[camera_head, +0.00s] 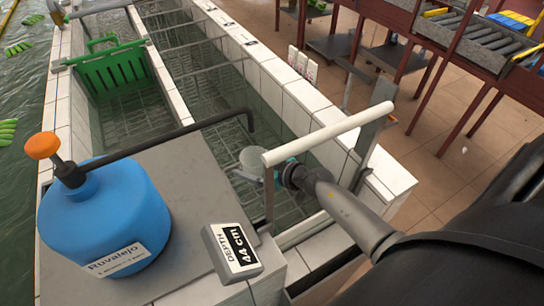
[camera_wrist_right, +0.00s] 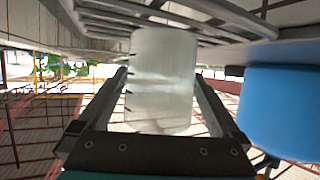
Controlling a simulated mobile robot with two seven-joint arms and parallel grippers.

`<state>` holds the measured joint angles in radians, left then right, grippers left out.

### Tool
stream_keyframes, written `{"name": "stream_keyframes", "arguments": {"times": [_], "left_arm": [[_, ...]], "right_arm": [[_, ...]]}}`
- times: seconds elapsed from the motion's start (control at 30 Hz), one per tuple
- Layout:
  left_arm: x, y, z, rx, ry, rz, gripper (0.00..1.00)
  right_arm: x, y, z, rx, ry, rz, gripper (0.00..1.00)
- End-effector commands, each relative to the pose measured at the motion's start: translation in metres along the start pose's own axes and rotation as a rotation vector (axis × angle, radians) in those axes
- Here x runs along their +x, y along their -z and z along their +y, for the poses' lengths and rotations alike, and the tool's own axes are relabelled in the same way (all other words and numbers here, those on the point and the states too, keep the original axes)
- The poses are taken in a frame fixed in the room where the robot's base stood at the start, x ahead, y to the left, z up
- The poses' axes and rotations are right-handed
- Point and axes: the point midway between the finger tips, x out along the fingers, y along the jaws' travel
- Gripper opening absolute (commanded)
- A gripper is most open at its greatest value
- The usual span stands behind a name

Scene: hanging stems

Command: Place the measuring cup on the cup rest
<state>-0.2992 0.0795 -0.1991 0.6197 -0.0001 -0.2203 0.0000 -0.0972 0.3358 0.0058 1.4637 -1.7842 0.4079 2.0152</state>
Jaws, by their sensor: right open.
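The measuring cup (camera_head: 252,158) is a small translucent whitish cup beside the white rail in the head view. In the right wrist view the cup (camera_wrist_right: 163,78) is large and pale, with dark marks down one side. My right gripper (camera_head: 272,174) is at the cup, partly hidden behind the rail post. In the right wrist view its two open fingers stand on either side of the cup; whether they touch it I cannot tell. Grey bars (camera_wrist_right: 165,16) run close to the cup; I cannot tell whether they are the cup rest. My left gripper is not in view.
A blue tank (camera_head: 105,220) with an orange knob and black pipe stands left, near a depth sign (camera_head: 232,250). A green crate (camera_head: 110,70) hangs in the water channel. Tiled floor lies right.

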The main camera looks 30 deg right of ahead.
Motion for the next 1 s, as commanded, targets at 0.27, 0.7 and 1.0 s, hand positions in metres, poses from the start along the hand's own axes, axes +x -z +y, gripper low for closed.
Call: {"name": "stream_keyframes", "arguments": {"times": [0.27, 0.7, 1.0], "left_arm": [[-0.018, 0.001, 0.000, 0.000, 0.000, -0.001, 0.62], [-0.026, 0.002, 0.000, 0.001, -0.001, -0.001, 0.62], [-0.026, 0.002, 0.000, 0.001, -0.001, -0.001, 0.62]], "right_arm": [[-0.053, 0.001, 0.000, -0.002, 0.000, -0.003, 1.00], [-0.097, 0.001, 0.000, -0.002, 0.000, 0.000, 1.00], [-0.098, 0.001, 0.000, -0.002, 0.000, 0.000, 1.00]]}}
